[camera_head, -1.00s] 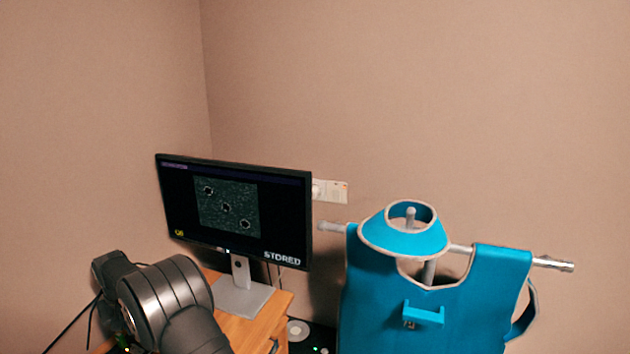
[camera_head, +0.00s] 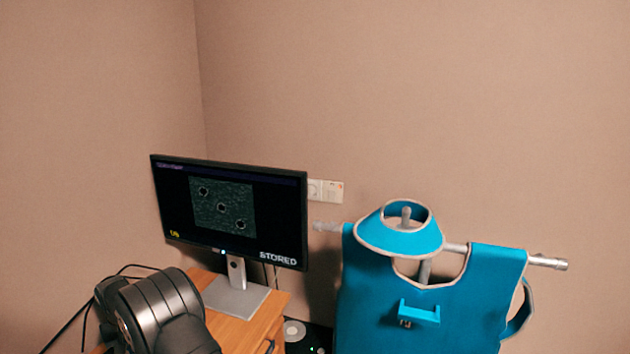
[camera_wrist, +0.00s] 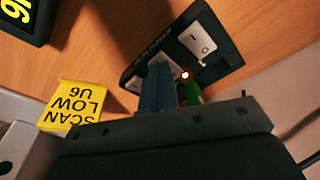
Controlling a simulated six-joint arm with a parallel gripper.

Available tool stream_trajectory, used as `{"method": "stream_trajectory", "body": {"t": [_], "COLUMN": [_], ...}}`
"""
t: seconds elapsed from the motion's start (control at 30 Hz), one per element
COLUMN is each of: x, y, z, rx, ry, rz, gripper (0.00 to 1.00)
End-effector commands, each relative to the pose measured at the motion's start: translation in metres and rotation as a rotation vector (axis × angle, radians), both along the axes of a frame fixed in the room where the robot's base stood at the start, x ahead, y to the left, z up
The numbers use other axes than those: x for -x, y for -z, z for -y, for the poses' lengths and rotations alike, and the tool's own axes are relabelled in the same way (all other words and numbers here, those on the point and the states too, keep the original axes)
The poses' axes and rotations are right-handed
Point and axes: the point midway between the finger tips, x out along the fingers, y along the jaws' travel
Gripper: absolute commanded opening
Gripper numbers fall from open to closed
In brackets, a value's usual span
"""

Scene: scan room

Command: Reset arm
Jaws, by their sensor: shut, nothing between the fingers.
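In the wrist view my gripper (camera_wrist: 160,88) shows as blue-grey fingers, shut with nothing between them. In the head view only part of my dark arm (camera_head: 150,312) shows at lower left; the gripper is out of that view.
A monitor (camera_head: 232,212) reading "STORED" stands on a wooden desk (camera_head: 240,330). A blue apron (camera_head: 415,310) and collar (camera_head: 385,238) hang on a rail at right.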

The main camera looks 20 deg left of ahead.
Motion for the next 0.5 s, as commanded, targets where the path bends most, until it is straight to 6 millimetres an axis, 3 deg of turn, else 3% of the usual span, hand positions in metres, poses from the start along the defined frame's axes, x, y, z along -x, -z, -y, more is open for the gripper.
{"method": "stream_trajectory", "body": {"t": [0.37,0.5], "x": [0.0,0.0], "y": [-0.001,-0.012], "z": [0.0,-0.001], "rx": [-0.001,-0.003], "ry": [0.0,0.0], "rz": [0.001,0.001], "gripper": [0.0,0.0]}}
